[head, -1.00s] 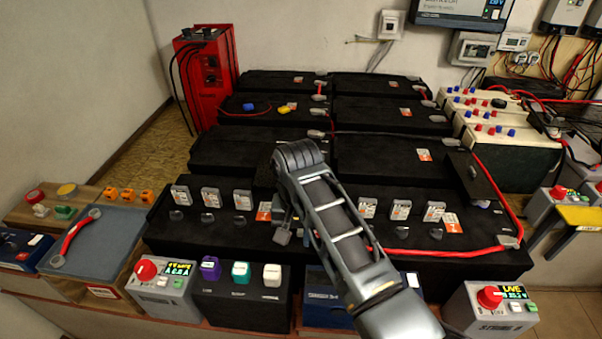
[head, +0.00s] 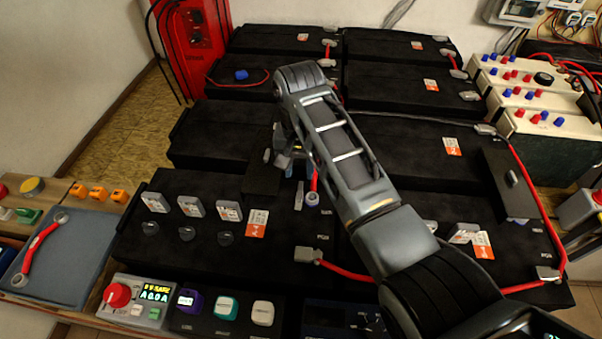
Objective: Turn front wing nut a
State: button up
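Several small dark wing-shaped knobs sit in a row on the front black battery case, below upright grey tags: a left one (head: 151,228), a middle one (head: 187,234) and a right one (head: 225,238). I cannot tell which, if any, is front wing nut a. My gripper (head: 287,160) points down over the back edge of the front case, right of and behind these knobs. Its fingers are small and dark against the black cases, so its opening is unclear.
A red cable with a grey lug (head: 308,255) lies beside my arm. A raised black block (head: 507,183) stands at right. A control box with a red knob (head: 118,295) and colored caps (head: 227,307) line the front. A blue-grey tray (head: 80,262) lies left.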

aim_at(300, 191)
notch_tip(300, 191, down, 8)
jog(key=shift+r, duration=0.25)
grip_shut()
dwell(0.4)
